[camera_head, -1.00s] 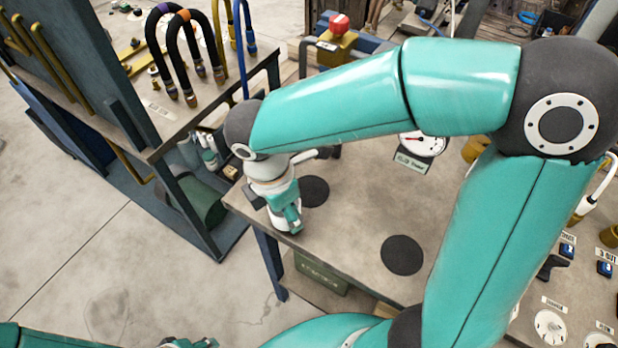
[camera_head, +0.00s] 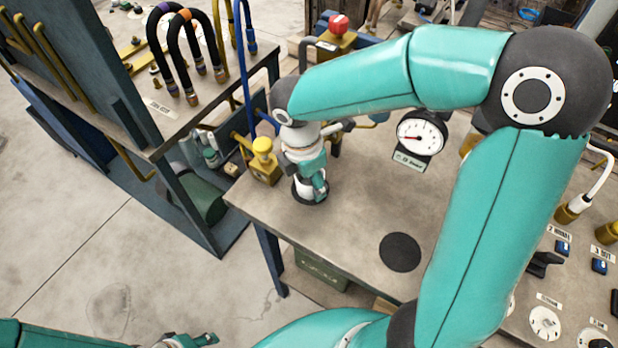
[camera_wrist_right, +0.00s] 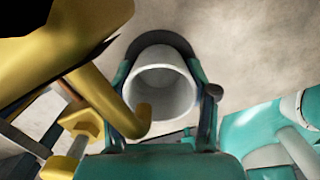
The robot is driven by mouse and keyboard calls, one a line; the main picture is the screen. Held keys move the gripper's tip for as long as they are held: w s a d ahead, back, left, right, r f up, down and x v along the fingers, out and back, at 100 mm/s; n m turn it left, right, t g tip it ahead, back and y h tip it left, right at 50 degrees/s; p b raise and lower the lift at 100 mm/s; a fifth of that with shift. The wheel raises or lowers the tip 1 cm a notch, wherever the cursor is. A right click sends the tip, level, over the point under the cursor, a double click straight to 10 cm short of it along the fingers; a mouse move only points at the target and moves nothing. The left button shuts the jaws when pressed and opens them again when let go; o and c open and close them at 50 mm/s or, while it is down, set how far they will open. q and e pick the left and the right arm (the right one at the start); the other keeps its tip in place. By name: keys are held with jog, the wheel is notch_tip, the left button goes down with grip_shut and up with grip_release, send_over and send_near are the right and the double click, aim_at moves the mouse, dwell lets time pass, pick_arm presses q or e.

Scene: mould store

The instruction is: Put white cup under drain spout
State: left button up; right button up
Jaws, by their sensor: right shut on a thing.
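My right gripper (camera_head: 318,186) is shut on the white cup (camera_head: 305,188), which is mostly hidden behind the gripper in the head view. The cup is over the rear black disc (camera_head: 302,199) on the bench; I cannot tell if it touches it. In the right wrist view the white cup (camera_wrist_right: 165,85) shows its open mouth between both fingers. A brass drain spout (camera_wrist_right: 105,95) bends in from the left, and its end overlaps the cup's near left rim in that view. My left gripper (camera_head: 192,342) is only partly in view at the bottom edge.
A brass valve with a yellow knob (camera_head: 262,160) stands just left of the right gripper. A pressure gauge (camera_head: 420,133) stands to its right. The front black disc (camera_head: 400,252) is empty, with bare bench around it. A hose rack (camera_head: 165,110) stands to the left.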

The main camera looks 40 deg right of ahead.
jog(key=shift+f, duration=0.1)
jog(key=o, duration=1.1)
jog(key=shift+c, duration=0.2)
jog(key=shift+r, duration=0.4)
notch_tip(320, 180, up, 11)
jog(key=a+p, duration=0.1)
jog(key=shift+a+r, duration=0.2)
